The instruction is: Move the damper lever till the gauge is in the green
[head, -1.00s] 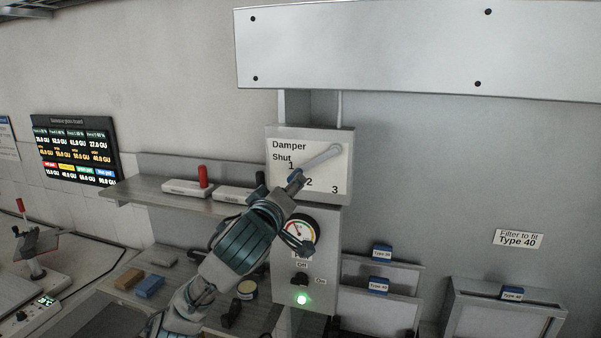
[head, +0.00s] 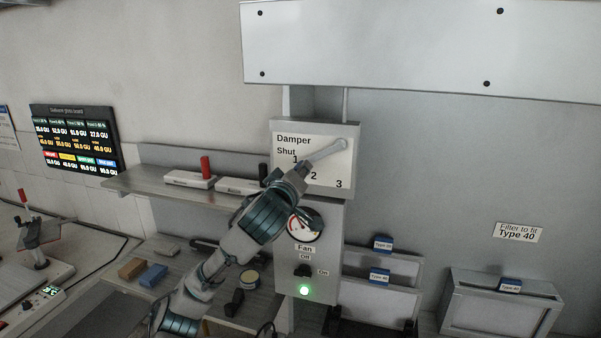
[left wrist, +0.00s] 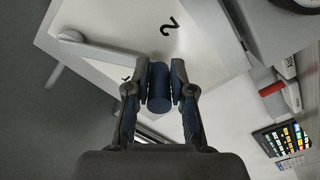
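The damper panel (head: 282,173) is a white plate on a grey box, marked Shut, 1, 2 and 3. Its grey lever (head: 325,151) runs from a pivot at upper right down and left, near the 1. The lever's blue knob (left wrist: 160,88) sits between the fingers of my left gripper (left wrist: 160,82), which look closed on both sides of it. In the head view my left gripper (head: 298,172) covers the knob. The round gauge (head: 298,231) below is partly hidden by my arm, so its needle cannot be read. My right gripper is not in view.
Below the gauge are the Fan switch (head: 302,270) and a lit green lamp (head: 304,290). A shelf (head: 143,181) with a red-handled item (head: 205,168) is at left. Filters with blue tabs (head: 379,276) stand at right. A metal hood (head: 400,50) hangs above.

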